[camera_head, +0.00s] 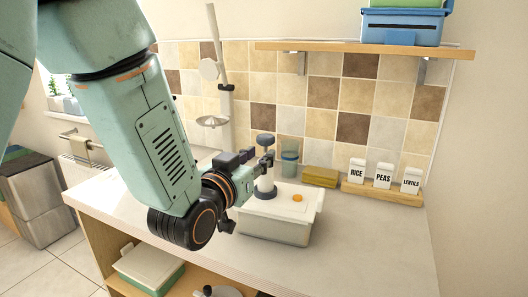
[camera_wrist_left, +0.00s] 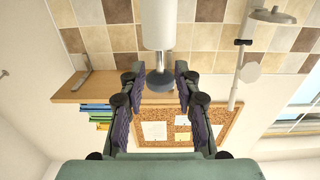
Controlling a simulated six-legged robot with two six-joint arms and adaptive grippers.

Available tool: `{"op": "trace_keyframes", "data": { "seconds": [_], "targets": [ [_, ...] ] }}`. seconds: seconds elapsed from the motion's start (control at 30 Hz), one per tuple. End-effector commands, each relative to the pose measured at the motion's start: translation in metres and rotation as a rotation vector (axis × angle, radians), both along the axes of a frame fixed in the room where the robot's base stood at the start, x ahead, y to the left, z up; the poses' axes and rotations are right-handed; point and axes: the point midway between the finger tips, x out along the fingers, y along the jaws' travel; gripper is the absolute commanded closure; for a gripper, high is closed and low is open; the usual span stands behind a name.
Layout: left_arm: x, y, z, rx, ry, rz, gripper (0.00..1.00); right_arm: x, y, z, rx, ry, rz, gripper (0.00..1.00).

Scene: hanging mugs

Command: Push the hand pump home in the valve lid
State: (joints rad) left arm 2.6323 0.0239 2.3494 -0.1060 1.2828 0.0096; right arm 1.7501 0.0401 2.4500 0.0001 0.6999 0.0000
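My left gripper (camera_head: 267,160) is at the upper part of the pump. In the left wrist view, which is upside down, the fingers of my left gripper (camera_wrist_left: 160,76) stand open either side of the dark knob (camera_wrist_left: 160,82), with narrow gaps. My right gripper is out of view.
Behind the container are a greenish cup (camera_head: 289,158), a yellow block (camera_head: 320,177) and a rack with several labelled jars (camera_head: 383,176). A pale stand (camera_head: 222,75) rises at the back left. The counter (camera_head: 375,240) is clear at the right front.

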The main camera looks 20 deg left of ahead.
Motion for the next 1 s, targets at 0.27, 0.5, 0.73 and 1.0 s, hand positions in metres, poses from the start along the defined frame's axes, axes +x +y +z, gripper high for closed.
{"op": "trace_keyframes", "data": {
  "seconds": [0.27,0.5,0.73,1.0],
  "targets": [
    [-0.028,0.002,0.000,0.000,0.000,-0.001,0.68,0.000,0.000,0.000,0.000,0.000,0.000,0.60],
    [-0.030,0.003,0.000,0.000,-0.001,-0.001,0.68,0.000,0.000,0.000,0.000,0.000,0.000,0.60],
    [-0.030,0.003,0.000,0.000,0.000,-0.001,0.68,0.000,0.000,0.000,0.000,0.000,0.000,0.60],
    [-0.031,0.003,0.000,0.000,0.000,-0.001,0.68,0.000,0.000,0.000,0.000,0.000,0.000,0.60]
  ]
}}
